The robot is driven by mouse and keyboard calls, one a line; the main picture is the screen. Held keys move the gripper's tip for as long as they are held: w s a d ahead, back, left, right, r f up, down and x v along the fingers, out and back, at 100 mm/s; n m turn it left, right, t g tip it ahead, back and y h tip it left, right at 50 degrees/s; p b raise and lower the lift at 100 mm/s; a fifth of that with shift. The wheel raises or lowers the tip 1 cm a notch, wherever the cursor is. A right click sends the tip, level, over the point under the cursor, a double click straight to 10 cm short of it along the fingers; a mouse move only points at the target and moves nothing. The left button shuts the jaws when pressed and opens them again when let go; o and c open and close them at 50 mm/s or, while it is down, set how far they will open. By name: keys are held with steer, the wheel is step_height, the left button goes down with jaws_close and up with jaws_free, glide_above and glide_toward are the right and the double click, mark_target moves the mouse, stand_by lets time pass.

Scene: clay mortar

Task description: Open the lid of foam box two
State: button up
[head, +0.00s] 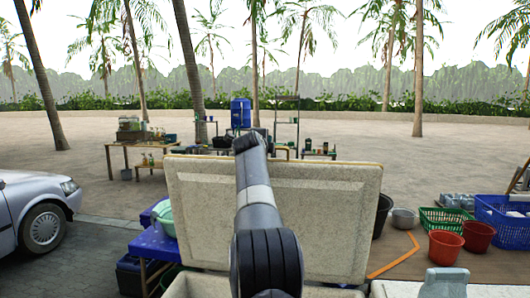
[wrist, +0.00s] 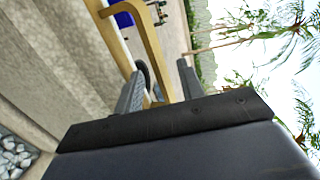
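A speckled pale foam lid (head: 325,215) with a yellow top edge stands raised, nearly upright, at the back of a foam box (head: 188,287). Only part of the box rim shows at the bottom of the head view. In the wrist view the lid's inner face (wrist: 62,70) fills the left side. A yellow handle (wrist: 157,50) on the lid's edge runs between the fingers of my gripper (wrist: 161,88). The fingers are apart, with visible gaps beside the handle. In the head view my arm reaches over the lid and hides the gripper.
Grey ice-like lumps (wrist: 14,158) show at lower left in the wrist view. Right of the lid are red buckets (head: 445,246), a blue basket (head: 505,215) and a grey object (head: 446,282). A blue table (head: 152,243) and a car (head: 35,213) stand left.

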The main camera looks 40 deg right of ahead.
steer(key=b+v, duration=0.2)
steer(key=v, duration=0.5)
steer(key=shift+s+a, duration=0.2)
